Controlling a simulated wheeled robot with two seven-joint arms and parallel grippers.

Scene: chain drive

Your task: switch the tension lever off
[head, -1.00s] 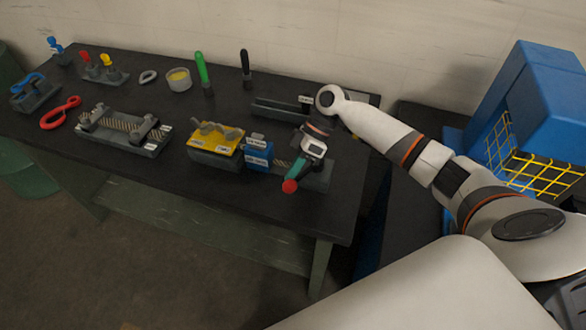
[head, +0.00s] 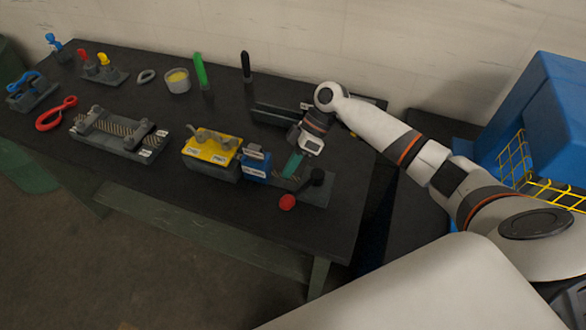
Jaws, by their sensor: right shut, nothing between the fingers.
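The tension lever has a red ball knob (head: 287,202) and a dark round hub (head: 317,176). A dark arm runs between them, and the knob points toward the table's front edge. It sits on a grey base plate (head: 318,194) at the right end of the table, right of the blue labelled block (head: 257,167). My right gripper (head: 292,166) comes in from the right, with teal fingers pointing down. It is shut and empty, just behind the knob and left of the hub; I cannot tell whether it touches the lever. My left gripper is out of view.
A yellow-topped box (head: 212,149) stands left of the blue block. A dark tray (head: 272,113) lies behind my gripper. A green-handled tool (head: 201,72) and a black-handled tool (head: 246,66) stand upright at the back. The table's front strip is clear.

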